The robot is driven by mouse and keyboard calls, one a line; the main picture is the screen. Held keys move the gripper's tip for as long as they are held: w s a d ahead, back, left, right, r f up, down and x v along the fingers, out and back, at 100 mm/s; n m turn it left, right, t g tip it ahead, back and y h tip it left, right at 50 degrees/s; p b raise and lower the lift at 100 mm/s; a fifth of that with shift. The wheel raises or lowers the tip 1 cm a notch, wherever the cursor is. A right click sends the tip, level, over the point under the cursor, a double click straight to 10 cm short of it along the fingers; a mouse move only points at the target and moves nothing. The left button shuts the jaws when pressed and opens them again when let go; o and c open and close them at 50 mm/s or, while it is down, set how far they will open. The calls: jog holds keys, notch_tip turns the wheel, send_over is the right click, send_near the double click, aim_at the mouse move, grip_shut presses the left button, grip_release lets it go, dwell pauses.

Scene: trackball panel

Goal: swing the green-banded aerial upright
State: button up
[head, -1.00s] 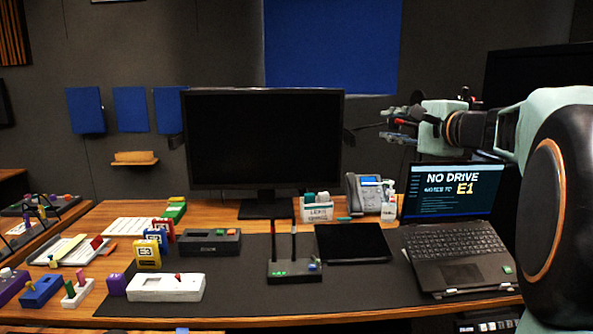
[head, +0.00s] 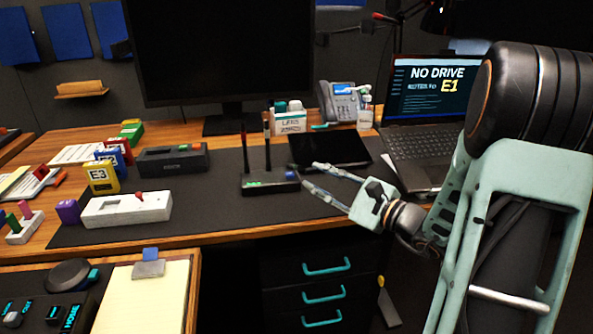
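A small black box (head: 262,186) with a green patch on its front stands on the dark desk mat. Two thin dark aerials rise from it, a left one (head: 245,152) with a reddish tip and a right one (head: 267,145) with a paler top. Both look close to upright from here. I cannot make out a green band on either. My gripper (head: 308,174) is just right of the box, its two fingers apart and pointing left towards it. Nothing shows between the fingers. I cannot tell whether a fingertip touches the box.
A black tablet (head: 345,151) lies behind my gripper. The laptop (head: 425,118) and phone (head: 339,101) stand farther back, the monitor (head: 222,50) behind. A white switch box (head: 127,209) and dark box (head: 172,160) are left. A clipboard (head: 147,295) lies at lower left.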

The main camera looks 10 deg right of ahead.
aim_at(297, 168)
jog(key=b+x, duration=0.1)
jog(key=x, duration=0.6)
jog(key=shift+w+a, duration=0.1)
jog(key=shift+w, duration=0.05)
grip_shut()
